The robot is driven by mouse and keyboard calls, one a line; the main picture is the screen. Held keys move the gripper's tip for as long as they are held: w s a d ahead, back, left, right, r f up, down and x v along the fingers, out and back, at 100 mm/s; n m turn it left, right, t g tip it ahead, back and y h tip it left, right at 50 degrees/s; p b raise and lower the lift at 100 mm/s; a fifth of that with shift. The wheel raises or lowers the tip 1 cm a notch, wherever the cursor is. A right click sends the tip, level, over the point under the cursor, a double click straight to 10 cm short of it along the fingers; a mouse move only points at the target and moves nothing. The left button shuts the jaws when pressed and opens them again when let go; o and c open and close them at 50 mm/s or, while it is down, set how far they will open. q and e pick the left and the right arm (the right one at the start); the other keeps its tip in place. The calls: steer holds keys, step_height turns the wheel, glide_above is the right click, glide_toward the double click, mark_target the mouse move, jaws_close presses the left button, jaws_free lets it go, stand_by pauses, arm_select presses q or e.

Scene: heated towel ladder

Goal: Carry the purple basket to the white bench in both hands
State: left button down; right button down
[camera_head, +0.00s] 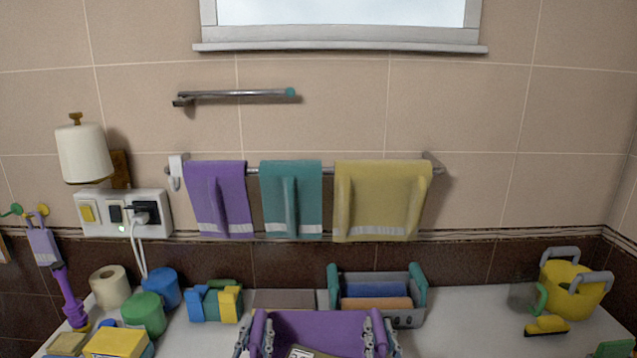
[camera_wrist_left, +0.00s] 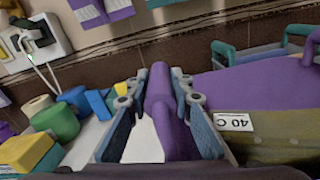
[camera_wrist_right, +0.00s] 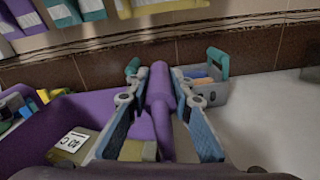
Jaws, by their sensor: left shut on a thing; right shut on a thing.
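The purple basket (camera_head: 318,328) is at the bottom middle of the head view, in front of the white bench (camera_head: 470,320). The head view cuts off its lower part. My left gripper (camera_head: 256,332) is shut on the basket's left handle (camera_wrist_left: 160,110), and my right gripper (camera_head: 374,332) is shut on its right handle (camera_wrist_right: 159,105). A folded olive cloth (camera_wrist_left: 270,128) with a white "40 C" label lies inside the basket. I cannot tell whether the basket's underside touches anything.
On the bench stand a grey caddy (camera_head: 405,315) with teal handles, behind the basket, a yellow bucket (camera_head: 570,290) at right, and green (camera_head: 145,315) and blue tubs (camera_head: 164,288) at left. Bare bench lies right of the caddy. Towels (camera_head: 218,190) hang on the wall rail.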

arm_select(q)
steer(key=shift+f, duration=0.65)
arm_select(e)
steer(key=shift+f, duration=0.55)
arm_select(q)
steer(key=shift+a+f, duration=0.1)
steer(key=shift+f, duration=0.1)
arm_select(e)
steer(key=shift+d+f, duration=0.1)
steer(key=shift+f, duration=0.1)
arm_select(q)
steer(key=c, duration=1.6)
jaws_free()
arm_select(e)
steer(key=shift+f, duration=0.1)
steer(key=c, duration=1.9)
jaws_free()
steer(key=shift+c, duration=0.2)
steer(key=o, duration=0.3)
arm_select(q)
steer(key=o, duration=0.5)
steer(key=shift+c, duration=0.2)
arm_select(e)
steer(key=o, duration=0.5)
arm_select(q)
steer(key=shift+s, duration=0.1)
arm_select(e)
steer(key=shift+s, duration=0.1)
